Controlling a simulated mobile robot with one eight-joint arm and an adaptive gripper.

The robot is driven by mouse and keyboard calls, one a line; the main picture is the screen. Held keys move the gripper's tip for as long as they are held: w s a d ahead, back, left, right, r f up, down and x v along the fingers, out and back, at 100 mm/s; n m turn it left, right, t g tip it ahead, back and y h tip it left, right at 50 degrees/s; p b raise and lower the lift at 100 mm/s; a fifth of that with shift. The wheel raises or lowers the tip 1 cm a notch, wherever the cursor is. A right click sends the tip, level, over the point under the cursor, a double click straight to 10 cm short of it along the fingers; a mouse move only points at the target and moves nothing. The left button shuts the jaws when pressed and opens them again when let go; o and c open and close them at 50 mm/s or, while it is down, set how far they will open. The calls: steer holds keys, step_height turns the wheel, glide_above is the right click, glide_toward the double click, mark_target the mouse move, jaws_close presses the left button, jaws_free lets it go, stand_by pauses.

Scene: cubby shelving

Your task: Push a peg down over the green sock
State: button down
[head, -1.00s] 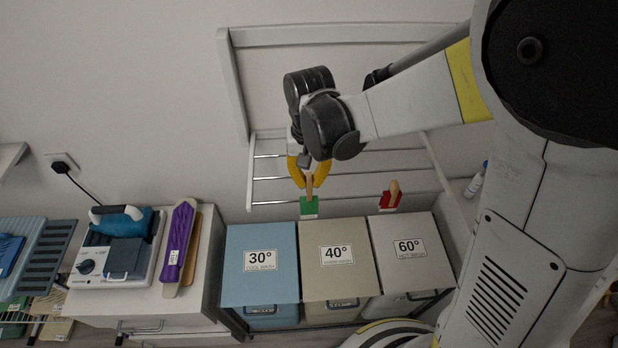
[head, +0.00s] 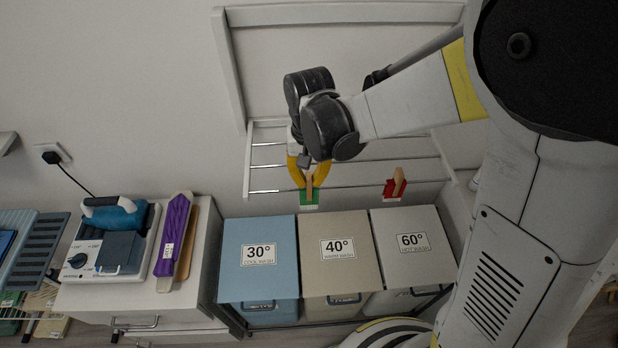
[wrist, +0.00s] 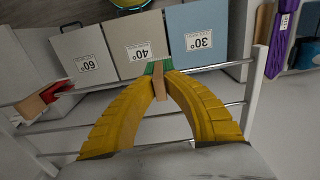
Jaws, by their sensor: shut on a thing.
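My gripper (head: 309,178) is shut on a wooden peg (head: 308,187) above the front rail of the drying rack. In the wrist view the yellow fingers (wrist: 158,80) meet around the peg (wrist: 159,88). The green sock (head: 309,198) hangs on the rail directly beneath, and the peg's lower end overlaps its top. The sock also shows behind the fingertips in the wrist view (wrist: 150,67). The fingers and peg hide part of the sock, so how deep the peg sits is hard to tell.
A red sock (head: 391,190) with its own wooden peg (head: 399,181) hangs further right on the rack (head: 345,188). Blue (head: 258,285), beige (head: 340,280) and grey (head: 412,268) bins stand below. A cabinet with an iron (head: 115,218) and a purple item (head: 174,235) is at left.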

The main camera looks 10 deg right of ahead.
steer(key=c, duration=1.4)
jaws_free()
step_height(320, 180, up, 12)
steer(key=s+d+f+t+b, duration=0.2)
steer(key=s+d+f+b, duration=0.1)
steer(key=f+b, duration=0.5)
steer(key=s+d+f+t+b, duration=0.2)
steer(key=s+d+f+b, duration=0.2)
steer(key=b, duration=0.5)
steer(key=s+d+f+t+b, duration=0.3)
steer(key=d+f+b, duration=0.3)
steer(key=f, duration=0.5)
steer(key=shift+s+d+f+b, duration=0.3)
steer(key=shift+s+b, duration=0.1)
steer(key=shift+b, duration=0.9)
